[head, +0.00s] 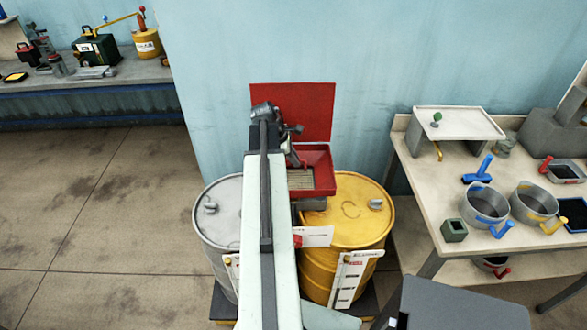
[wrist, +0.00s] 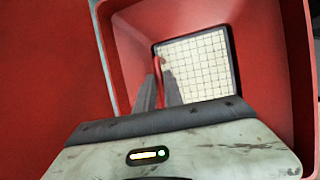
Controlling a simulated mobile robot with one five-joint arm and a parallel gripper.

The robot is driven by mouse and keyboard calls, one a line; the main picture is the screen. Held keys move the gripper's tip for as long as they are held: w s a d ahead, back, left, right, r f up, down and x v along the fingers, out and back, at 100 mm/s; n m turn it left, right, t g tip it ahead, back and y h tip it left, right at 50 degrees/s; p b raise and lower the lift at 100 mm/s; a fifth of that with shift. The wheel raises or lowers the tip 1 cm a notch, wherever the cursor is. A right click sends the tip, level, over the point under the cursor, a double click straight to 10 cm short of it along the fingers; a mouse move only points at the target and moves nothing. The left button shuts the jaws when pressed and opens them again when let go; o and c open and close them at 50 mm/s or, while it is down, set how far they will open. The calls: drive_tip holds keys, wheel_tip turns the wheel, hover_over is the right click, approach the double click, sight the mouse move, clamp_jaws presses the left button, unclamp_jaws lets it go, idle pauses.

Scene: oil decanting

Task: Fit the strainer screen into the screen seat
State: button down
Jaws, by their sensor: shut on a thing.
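The strainer screen (wrist: 200,65) is a pale grid in a dark square frame, seen in the wrist view at the bottom of the red hopper (wrist: 270,45). My gripper (wrist: 160,88) is shut on a thin red upright piece at the screen's left edge, which looks like its handle. The screen seat is at the hopper floor and is hidden by the screen. I cannot tell whether the screen rests in the seat or hangs just above it. In the head view, the red hopper (head: 323,180) shows with the grid low inside, partly covered by my arm.
A right-hand table (head: 440,190) holds pots (head: 484,204) and trays. A workbench (head: 130,72) stands at far left; the floor between is clear.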

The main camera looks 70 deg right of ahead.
drive_tip(key=c, duration=1.9)
unclamp_jaws()
drive_tip(key=shift+f, duration=0.2)
drive_tip(key=o, duration=0.4)
drive_tip(key=shift+o, duration=0.2)
drive_tip(key=shift+r, duration=0.15)
drive_tip(key=shift+r+p, duration=0.25)
drive_tip(key=shift+p, duration=0.2)
drive_tip(key=p+v, duration=1)
drive_tip(key=v, duration=0.1)
drive_tip(key=shift+w+a+r, duration=0.15)
drive_tip(key=shift+a+r, duration=0.05)
drive_tip(key=shift+r, duration=0.05)
